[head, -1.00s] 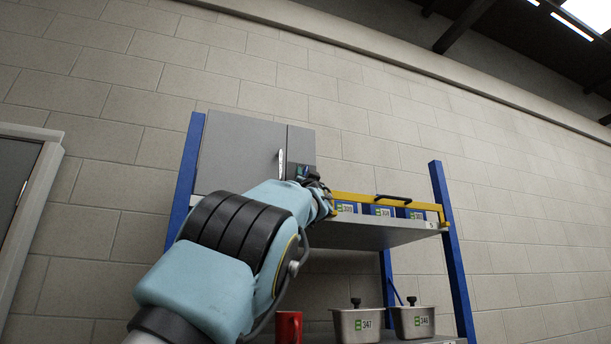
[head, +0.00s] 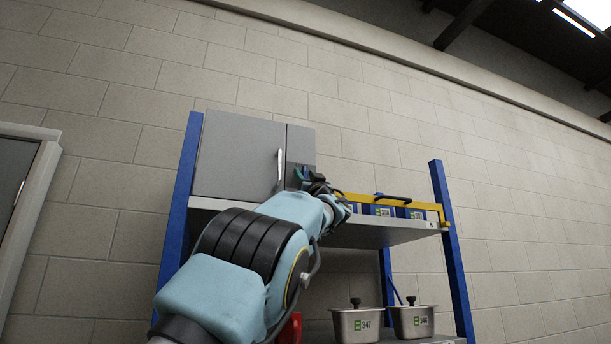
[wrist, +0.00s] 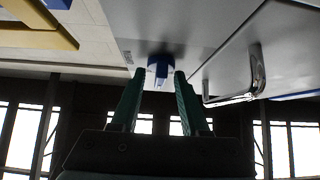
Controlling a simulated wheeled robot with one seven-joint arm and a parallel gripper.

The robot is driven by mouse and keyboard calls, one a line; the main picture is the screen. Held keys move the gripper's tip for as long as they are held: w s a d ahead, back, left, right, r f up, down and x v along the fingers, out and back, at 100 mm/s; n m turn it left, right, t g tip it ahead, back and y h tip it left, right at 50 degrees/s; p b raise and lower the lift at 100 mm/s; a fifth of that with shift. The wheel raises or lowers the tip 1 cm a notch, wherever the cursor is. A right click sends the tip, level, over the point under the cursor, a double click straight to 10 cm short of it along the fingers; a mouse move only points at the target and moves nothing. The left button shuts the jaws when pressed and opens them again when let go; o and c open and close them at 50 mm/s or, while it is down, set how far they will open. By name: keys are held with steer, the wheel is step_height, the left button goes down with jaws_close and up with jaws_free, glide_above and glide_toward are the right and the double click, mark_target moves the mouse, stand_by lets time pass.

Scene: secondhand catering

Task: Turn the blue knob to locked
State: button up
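The blue knob (wrist: 160,72) is on the grey face of the cabinet (head: 238,155), beside the door with the silver handle (head: 280,168). In the wrist view its blue grip bar points along the fingers. My gripper (wrist: 159,78) has two green fingers spread apart, with the knob showing between their tips. I cannot tell whether either finger touches it. In the head view my gripper (head: 303,178) is at the cabinet's narrow right panel, and my wrist hides most of the knob area.
Blue bins (head: 383,210) stand behind a yellow bar (head: 352,197) with a black handle, right of the cabinet on the upper shelf (head: 385,236). Lidded steel containers (head: 357,324) and a partly hidden red object (head: 291,328) are below. A blue post (head: 453,250) stands at right.

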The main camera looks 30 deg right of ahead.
steer(key=b+v, duration=0.8)
steer(key=v, duration=0.2)
steer(key=shift+s+f, duration=0.25)
steer(key=shift+f, duration=0.1)
stand_by(0.4)
